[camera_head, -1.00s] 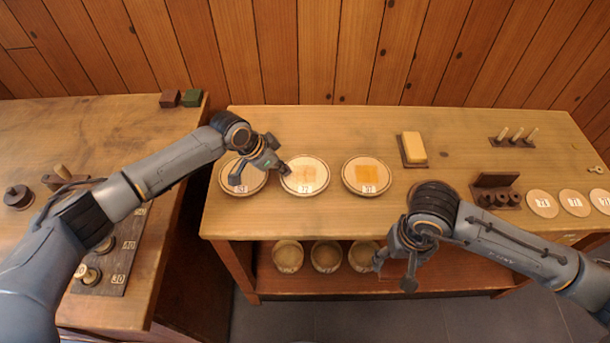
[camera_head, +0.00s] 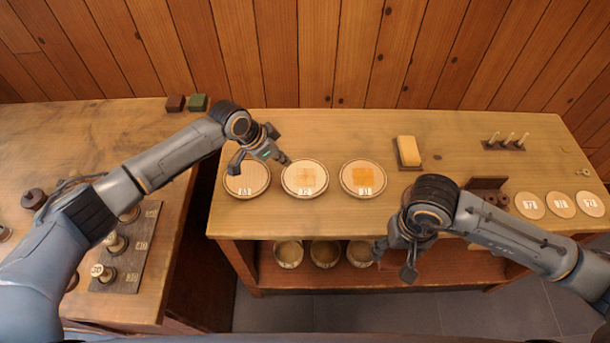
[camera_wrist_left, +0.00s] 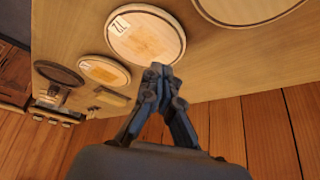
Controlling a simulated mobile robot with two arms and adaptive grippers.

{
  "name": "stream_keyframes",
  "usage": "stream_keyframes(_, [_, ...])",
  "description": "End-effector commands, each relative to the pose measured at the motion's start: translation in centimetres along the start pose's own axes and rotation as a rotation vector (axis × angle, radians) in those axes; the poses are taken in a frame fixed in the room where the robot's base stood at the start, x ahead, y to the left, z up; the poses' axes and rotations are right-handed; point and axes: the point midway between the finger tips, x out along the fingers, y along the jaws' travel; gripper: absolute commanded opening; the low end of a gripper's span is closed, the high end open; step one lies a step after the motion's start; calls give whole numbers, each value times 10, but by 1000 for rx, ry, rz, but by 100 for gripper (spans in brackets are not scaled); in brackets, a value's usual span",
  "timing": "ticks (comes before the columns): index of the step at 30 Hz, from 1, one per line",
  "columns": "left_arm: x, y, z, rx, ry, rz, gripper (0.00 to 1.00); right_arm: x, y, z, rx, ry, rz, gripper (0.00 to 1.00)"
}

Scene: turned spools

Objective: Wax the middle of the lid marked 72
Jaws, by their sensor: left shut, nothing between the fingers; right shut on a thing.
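The lid marked 72 (camera_head: 305,179) lies on the worktable, the middle one of three round pale lids, with a faint orange patch in its middle. It also shows in the left wrist view (camera_wrist_left: 145,35), its patch partly covering the middle. My left gripper (camera_head: 287,160) is shut and empty, its tips at the lid's back-left rim; in the wrist view the fingertips (camera_wrist_left: 160,78) appear just beside the rim. Whether they touch it I cannot tell. My right gripper (camera_head: 404,266) is shut in front of the table's front edge; what it holds is not clear.
A left lid (camera_head: 246,179) and a right lid (camera_head: 363,178) with a stronger orange patch flank it. A yellow block (camera_head: 408,151) sits on a dark base. Pegs (camera_head: 507,139) and pale discs (camera_head: 561,204) stand right.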

Motion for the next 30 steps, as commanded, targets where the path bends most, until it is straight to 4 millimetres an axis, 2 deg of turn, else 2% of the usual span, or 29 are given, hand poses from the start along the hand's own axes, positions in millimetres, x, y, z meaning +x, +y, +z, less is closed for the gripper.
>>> stream_keyframes(5, [0,0,0,0,1,0,0,1,0,0,0,0,0,36])
stream_keyframes(8, [-8,-1,0,1,2,-1,0,0,0,0,0,0,0,36])
stream_keyframes(11, [-23,-1,0,1,2,-2,0,0,0,0,0,0,0,36])
stream_keyframes(21, [-94,0,0,2,1,-2,0,1,0,0,0,0,0,36])
stream_keyframes(25, [-110,0,0,0,1,-1,0,1,0,0,0,0,0,36])
stream_keyframes(30, [-119,0,0,0,0,0,0,1,0,0,0,0,0,36])
